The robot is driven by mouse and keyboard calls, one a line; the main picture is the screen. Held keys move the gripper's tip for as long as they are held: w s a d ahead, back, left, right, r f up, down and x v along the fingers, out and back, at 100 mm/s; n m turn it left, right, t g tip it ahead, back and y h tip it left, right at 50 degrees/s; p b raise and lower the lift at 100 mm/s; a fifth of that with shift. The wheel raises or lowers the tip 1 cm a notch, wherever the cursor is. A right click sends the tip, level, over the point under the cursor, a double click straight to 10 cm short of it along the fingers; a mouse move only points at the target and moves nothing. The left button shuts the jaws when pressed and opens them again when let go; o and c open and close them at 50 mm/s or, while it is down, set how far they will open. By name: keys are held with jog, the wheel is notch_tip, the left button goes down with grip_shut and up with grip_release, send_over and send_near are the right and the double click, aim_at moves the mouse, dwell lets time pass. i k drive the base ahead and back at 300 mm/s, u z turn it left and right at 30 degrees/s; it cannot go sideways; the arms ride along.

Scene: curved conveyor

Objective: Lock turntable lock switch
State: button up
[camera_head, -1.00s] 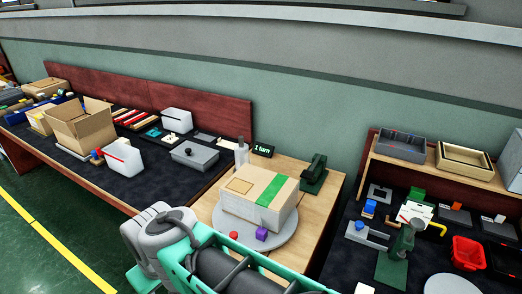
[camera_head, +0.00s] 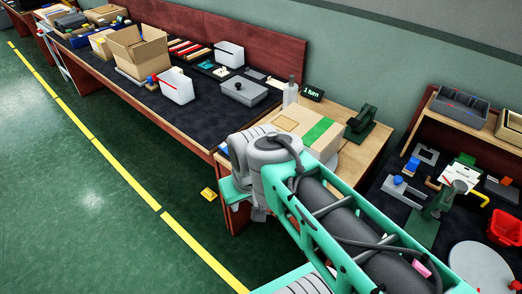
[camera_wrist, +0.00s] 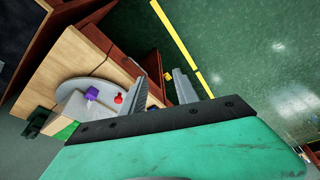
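In the wrist view the round grey turntable (camera_wrist: 68,91) sits on the wooden table. A small red knob-like piece (camera_wrist: 118,98) and a purple cube (camera_wrist: 92,93) are at its near side, and I cannot tell whether the red piece is the lock switch. A cardboard box (camera_head: 290,120) with green tape stands on the turntable. My gripper (camera_wrist: 162,74) is open and empty, with its fingers spread beyond the table's edge, over the floor. The red piece lies left of the nearer finger in the picture.
A "1 turn" display (camera_head: 312,92) and a dark green device (camera_head: 361,122) stand behind the box. The right bench carries a red bin (camera_head: 505,227), a green stand (camera_head: 430,215) and trays.

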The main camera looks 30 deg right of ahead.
aim_at(223, 146)
jog(key=z, duration=0.2)
jog(key=k, duration=0.9)
jog(key=u, duration=0.35)
jog(key=i, duration=1.65)
jog(key=z, duration=0.55)
